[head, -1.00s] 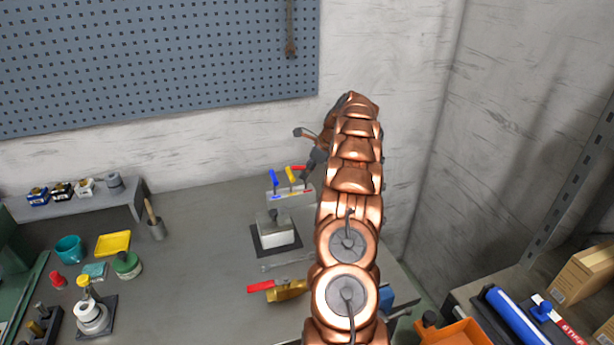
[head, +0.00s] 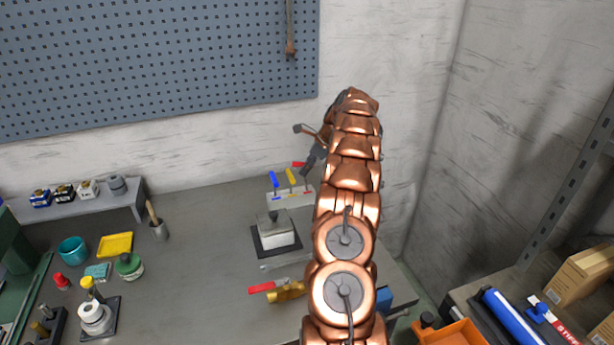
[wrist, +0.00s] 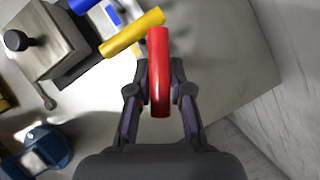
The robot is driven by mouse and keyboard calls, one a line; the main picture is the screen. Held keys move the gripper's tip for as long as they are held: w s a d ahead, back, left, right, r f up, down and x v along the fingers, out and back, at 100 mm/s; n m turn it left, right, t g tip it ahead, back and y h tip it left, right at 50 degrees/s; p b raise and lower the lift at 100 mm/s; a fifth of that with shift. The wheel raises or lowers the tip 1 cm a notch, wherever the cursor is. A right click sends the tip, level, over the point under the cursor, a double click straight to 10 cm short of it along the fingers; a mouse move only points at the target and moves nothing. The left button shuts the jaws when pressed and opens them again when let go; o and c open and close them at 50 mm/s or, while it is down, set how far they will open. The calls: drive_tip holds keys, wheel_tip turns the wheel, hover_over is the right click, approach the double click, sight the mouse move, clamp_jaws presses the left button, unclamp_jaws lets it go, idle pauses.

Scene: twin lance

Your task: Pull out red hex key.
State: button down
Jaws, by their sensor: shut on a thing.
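The red hex key (head: 298,164) shows its handle beside my gripper (head: 311,168) in the head view. In the wrist view the red handle (wrist: 159,65) lies between the two fingers of my gripper (wrist: 159,90), which is shut on it. The pale holder (head: 289,198) stands below, with the blue hex key (head: 273,179) and the yellow hex key (head: 291,177) upright in it. The red key's shank is hidden, so I cannot tell whether its tip is still in the holder.
A metal block on a dark base (head: 277,238) stands in front of the holder. A red-handled brass valve (head: 286,291) lies nearer. The wall (wrist: 285,90) is close on the right in the wrist view.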

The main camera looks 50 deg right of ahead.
drive_tip(key=shift+r+p, duration=1.65)
drive_tip(key=shift+r, duration=0.5)
drive_tip(key=shift+f, duration=0.1)
